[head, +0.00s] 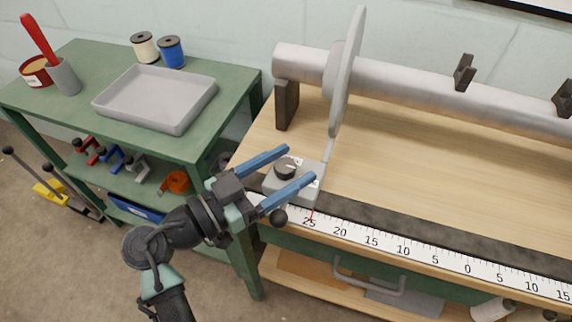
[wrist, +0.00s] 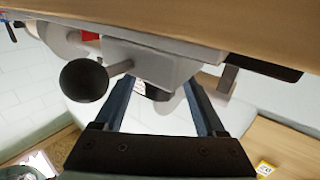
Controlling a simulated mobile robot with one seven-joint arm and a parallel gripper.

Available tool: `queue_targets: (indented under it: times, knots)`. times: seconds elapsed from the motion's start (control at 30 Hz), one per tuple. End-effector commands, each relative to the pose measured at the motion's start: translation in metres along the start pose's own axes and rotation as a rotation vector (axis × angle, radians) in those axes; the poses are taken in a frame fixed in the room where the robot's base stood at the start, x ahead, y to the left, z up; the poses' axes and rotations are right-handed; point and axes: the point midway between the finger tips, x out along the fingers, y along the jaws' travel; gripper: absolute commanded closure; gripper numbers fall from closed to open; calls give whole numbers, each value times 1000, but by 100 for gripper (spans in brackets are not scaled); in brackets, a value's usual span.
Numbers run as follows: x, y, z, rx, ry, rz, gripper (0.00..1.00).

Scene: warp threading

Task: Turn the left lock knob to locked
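The left lock knob (head: 285,168) is a small black dial on top of a grey block (head: 309,170) at the left end of the bench's ruler. My gripper (head: 300,164) has two blue fingers spread wide, reaching in from the lower left, one on each side of the knob. A gap shows between the knob and each finger, so it is open. In the wrist view the dark knob (wrist: 157,92) shows partly between the fingers, under the grey block (wrist: 160,62). White marks by the dial are too small to read.
A black ball handle (head: 279,217) sticks out of the block's front, close to the near finger. A large grey disc (head: 347,75) on a metal roller (head: 410,78) stands behind the block. A green cart (head: 85,115) with a grey tray (head: 150,128) is to the left.

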Motion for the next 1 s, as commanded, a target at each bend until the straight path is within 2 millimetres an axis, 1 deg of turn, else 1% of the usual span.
queue_targets:
  times: [0.33,0.47,0.57,0.8,0.9,1.0]
  knots:
    - [-1,0,0,1,0,-1,27]
    - [-12,-1,0,0,1,-3,27]
    - [-29,-1,0,1,0,-6,27]
    - [-83,-1,0,1,0,-5,27]
    - [-102,-1,-1,1,1,-4,27]
    - [-116,-1,0,1,0,-3,27]
